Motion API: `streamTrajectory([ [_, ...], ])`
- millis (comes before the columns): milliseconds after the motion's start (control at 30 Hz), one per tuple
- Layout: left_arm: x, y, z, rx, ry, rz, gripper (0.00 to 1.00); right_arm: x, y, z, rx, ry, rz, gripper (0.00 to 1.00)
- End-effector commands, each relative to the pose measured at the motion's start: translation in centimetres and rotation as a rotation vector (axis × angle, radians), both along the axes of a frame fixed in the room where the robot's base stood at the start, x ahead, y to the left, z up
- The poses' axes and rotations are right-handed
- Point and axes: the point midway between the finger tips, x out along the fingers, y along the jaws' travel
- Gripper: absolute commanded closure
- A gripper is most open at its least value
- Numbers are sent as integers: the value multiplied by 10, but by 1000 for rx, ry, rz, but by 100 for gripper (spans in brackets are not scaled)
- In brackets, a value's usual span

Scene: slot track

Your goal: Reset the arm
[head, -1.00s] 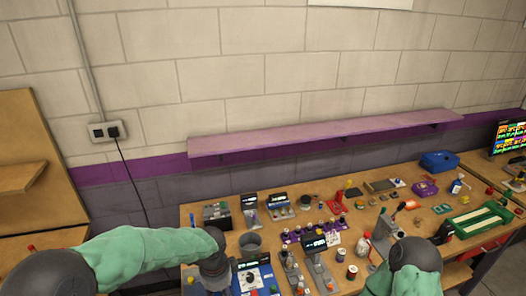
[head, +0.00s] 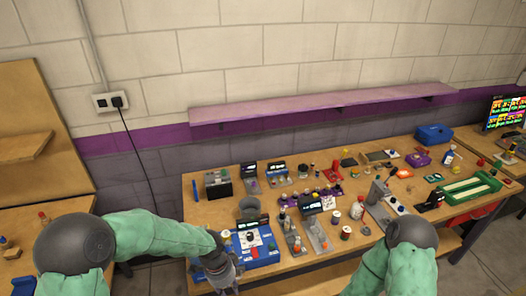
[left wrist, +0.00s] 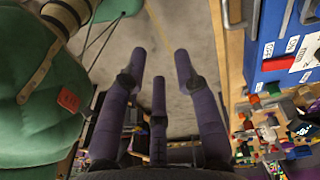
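My left gripper (head: 222,277) is at the front left edge of the workbench, in front of and left of a blue control box (head: 268,254). In the left wrist view its three dark fingers (left wrist: 160,66) are spread apart with nothing between them, above grey floor. The blue box also shows at the right of that view (left wrist: 270,62). My right arm (head: 390,268) is bent at the bottom right of the head view. Its gripper is out of the frame.
The wooden workbench (head: 290,268) is crowded with small devices, spools and bottles. A green tray (head: 470,189) lies at the right. A purple shelf (head: 320,105) runs along the wall. Floor is open in front of the bench.

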Motion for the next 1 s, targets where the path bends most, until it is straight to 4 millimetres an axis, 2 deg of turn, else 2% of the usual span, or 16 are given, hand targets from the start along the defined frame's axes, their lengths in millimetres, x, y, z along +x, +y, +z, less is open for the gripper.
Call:
streamTrajectory([
  [33, -7, -2, -19, -17, 20, 48, 69, 0, 0, -7, 0, 0, 0, 60],
  [167, -22, -9, -64, -70, 62, 225, 69, 0, 0, -19, 0, -1, 0, 60],
  [400, -75, -19, -170, -160, 190, 755, 69, 0, 0, -52, 0, 0, 0, 60],
  [533, -104, -18, -214, -173, 247, 1044, 69, 0, 0, -67, 0, 0, 0, 60],
  [700, -130, -13, -246, -167, 283, 1304, 69, 0, 0, -79, 0, 0, 0, 60],
  [833, -138, -10, -254, -163, 290, 1393, 69, 0, 0, -82, 0, 0, 0, 60],
  [1000, -140, -10, -254, -163, 290, 1408, 69, 1, 0, -81, 0, -1, 0, 60],
])
